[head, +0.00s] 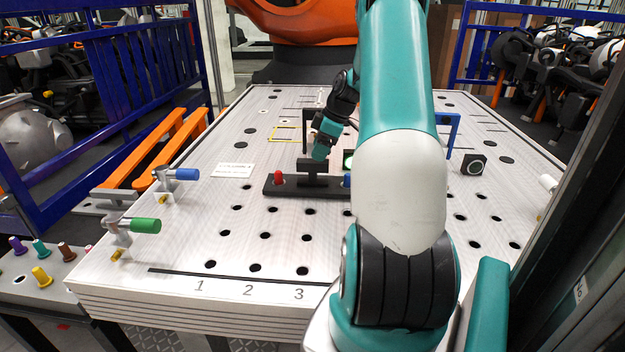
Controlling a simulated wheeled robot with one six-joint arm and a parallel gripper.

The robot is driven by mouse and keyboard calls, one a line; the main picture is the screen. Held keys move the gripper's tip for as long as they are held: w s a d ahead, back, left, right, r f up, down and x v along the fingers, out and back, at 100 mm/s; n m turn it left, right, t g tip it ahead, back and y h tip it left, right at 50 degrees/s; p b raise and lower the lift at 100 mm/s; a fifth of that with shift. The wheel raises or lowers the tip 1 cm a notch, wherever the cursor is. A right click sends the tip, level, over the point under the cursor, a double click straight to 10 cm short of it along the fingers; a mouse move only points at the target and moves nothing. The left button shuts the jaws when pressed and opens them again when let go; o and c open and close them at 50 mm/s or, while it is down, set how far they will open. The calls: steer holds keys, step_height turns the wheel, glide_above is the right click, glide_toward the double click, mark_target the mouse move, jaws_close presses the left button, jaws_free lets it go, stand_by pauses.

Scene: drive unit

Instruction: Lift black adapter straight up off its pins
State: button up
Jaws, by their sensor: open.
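A black adapter (312,167) with a flat wide top sits upright at the middle of a long black base (290,188). The base lies on the perforated table and carries a red knob on its left and a blue knob on its right. My gripper (318,157) is open, just above and behind the adapter, tilted down toward it. I cannot tell whether its fingers touch the adapter. The pins under the adapter are hidden, and my arm covers the right end of the base.
The perforated table (225,225) is mostly free at front left. A green-handled clamp (145,226) and a blue-handled clamp (187,174) stand at its left edge. A blue frame (453,128) and a small black block (473,165) stand at right.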

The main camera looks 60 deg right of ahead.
mark_target(313, 163)
steer(key=shift+p+x, duration=1.55)
steer(key=shift+x, duration=1.4)
steer(key=shift+d, duration=0.1)
jaws_close()
